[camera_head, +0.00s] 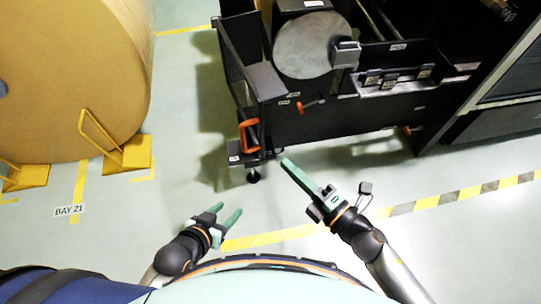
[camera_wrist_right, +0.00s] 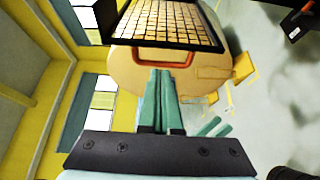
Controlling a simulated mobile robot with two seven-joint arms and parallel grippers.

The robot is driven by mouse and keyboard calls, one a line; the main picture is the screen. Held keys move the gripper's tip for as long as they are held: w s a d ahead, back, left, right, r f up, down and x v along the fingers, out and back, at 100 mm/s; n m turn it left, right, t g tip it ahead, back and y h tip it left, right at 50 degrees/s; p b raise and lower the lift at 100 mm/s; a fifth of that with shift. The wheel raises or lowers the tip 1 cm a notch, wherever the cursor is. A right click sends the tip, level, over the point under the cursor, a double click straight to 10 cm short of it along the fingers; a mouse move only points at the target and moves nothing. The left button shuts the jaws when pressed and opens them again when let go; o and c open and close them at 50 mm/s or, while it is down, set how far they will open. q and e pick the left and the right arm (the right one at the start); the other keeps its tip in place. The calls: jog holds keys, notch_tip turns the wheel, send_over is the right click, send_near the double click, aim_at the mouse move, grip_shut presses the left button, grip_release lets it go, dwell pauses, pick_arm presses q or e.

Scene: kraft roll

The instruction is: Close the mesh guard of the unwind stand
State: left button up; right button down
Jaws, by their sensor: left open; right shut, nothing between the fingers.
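The unwind stand (camera_head: 330,110) is black and stands at the top middle in the head view. Its mesh guard (camera_head: 232,45) shows there as a dark frame at the stand's left side, standing out open. An orange handle (camera_head: 249,137) is at its near end. In the right wrist view the mesh panel (camera_wrist_right: 168,20) is at the top, with the orange handle (camera_wrist_right: 153,62) below it. My right gripper (camera_head: 287,162) is shut and empty, to the right of and nearer than the handle; its tips (camera_wrist_right: 160,72) appear just under it, contact unclear. My left gripper (camera_head: 229,208) is open, low over the floor.
A large kraft roll (camera_head: 75,75) stands at the left with yellow chocks (camera_head: 128,153) against it. A small red-orange lever (camera_head: 311,105) is on the stand's front. Dark machinery (camera_head: 505,90) is at the right. The floor between my arms and the stand is clear.

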aim_at(261, 142)
jog(key=x, duration=0.9)
jog(key=shift+a+p, duration=0.1)
jog(key=shift+p, duration=0.2)
jog(key=shift+w+a, duration=0.35)
jog(key=shift+d, duration=0.1)
